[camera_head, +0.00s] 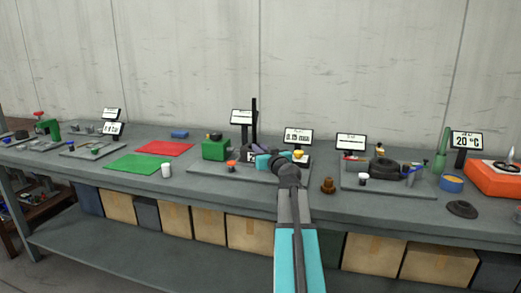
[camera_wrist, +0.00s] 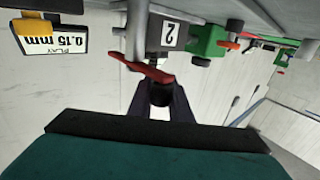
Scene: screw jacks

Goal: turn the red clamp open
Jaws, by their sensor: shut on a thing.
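A dark round end sits at the lever's near end. My gripper (camera_wrist: 162,98) is shut on this end, one dark finger on each side. In the head view my gripper (camera_head: 256,152) reaches in from the right at the labelled block, and the clamp is hidden or too small to make out.
A green block (camera_head: 215,149) stands left of my gripper. A display reading 0.15 mm (camera_head: 298,137) stands behind on the right. A dark upright post (camera_head: 254,118) rises close behind. A brown knob-like piece (camera_head: 328,186) and a white cup (camera_head: 166,170) stand on the bench.

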